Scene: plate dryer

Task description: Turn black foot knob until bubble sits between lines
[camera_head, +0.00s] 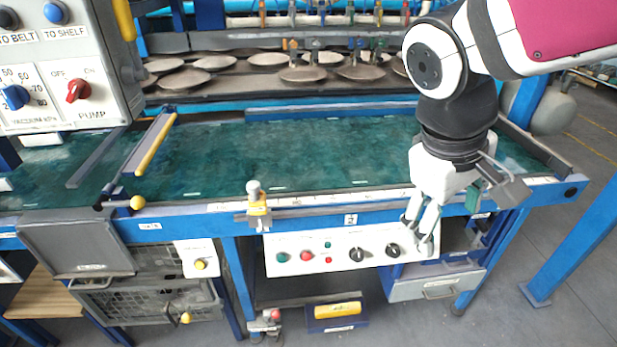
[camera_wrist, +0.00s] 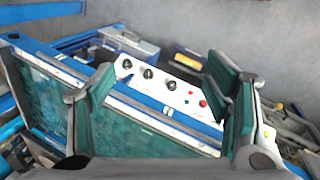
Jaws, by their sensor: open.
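My gripper (camera_head: 420,232) points down in front of the table's front rail, over the right end of a white control panel (camera_head: 312,243). Its fingers are apart with nothing between them. In the wrist view my gripper (camera_wrist: 163,72) has its two green pads spread, with the panel (camera_wrist: 205,118) beyond them. A dark foot (camera_head: 457,309) is under the right front table leg, well below my gripper. I cannot tell whether it is the black foot knob. I cannot make out a bubble or its lines in either view.
The panel carries black dials (camera_head: 357,254) and red and green buttons. A grey drawer (camera_head: 438,286) is below right. A blue bin (camera_head: 337,325) lies on the floor. A blue post (camera_head: 575,245) stands right, with open floor before it.

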